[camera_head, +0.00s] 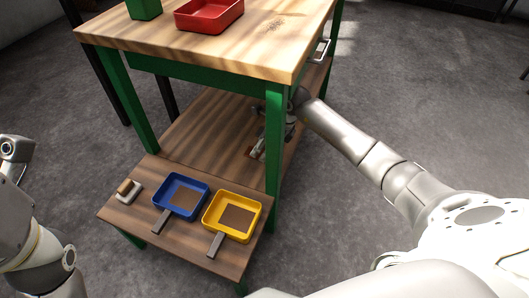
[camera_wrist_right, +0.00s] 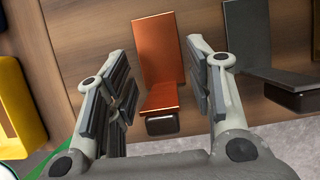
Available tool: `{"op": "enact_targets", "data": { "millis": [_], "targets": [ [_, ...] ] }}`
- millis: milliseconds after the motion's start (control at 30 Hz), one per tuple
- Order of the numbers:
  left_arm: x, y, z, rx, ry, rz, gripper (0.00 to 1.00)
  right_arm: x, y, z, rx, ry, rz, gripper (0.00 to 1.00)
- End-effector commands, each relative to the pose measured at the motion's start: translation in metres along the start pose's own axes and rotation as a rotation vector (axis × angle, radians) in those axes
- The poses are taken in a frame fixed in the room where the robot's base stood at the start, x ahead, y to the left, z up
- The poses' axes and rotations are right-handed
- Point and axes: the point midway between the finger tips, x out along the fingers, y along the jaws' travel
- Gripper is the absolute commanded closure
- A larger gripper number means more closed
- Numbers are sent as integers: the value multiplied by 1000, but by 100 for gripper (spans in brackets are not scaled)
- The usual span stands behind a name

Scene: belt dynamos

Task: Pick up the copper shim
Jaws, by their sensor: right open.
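The copper shim (camera_wrist_right: 158,50) shows in the right wrist view as an orange, bent plate on a wooden surface, with a dark block at its near end. My right gripper (camera_wrist_right: 157,62) is open, with one finger on each side of the shim. A gap shows between the shim and each finger; I cannot tell the height difference. In the head view my right gripper (camera_head: 261,146) reaches in over the lower shelf behind the green table leg, and a small orange-brown edge of the shim (camera_head: 249,153) shows beside it. My left arm is at the left edge; its fingers are not visible.
A dark grey bent plate (camera_wrist_right: 247,38) lies right of the shim. The lower shelf (camera_head: 205,125) carries a blue tray (camera_head: 163,202), a yellow tray (camera_head: 208,221) and a small wood-topped block (camera_head: 127,189). A green leg (camera_head: 273,150) stands close to my right gripper. The tabletop is above.

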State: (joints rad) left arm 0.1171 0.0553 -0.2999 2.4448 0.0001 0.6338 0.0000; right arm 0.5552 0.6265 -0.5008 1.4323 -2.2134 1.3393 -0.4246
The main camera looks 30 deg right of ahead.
Motion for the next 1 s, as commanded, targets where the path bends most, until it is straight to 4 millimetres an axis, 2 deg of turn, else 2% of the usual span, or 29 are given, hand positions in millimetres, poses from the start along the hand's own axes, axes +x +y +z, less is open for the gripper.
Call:
{"op": "enact_targets", "data": {
  "millis": [67, 333, 700, 1000],
  "targets": [
    [0, 1, -1, 1, 10, 4, 78, 5, 0, 0, 0, -1, 1, 52],
    [2, 1, -1, 2, 12, 5, 78, 4, 0, 0, 0, -1, 0, 52],
    [2, 1, -1, 1, 13, 5, 78, 4, 0, 0, 0, -1, 0, 98],
    [3, 1, -1, 1, 13, 5, 78, 4, 0, 0, 0, -2, 0, 100]
  ]
}}
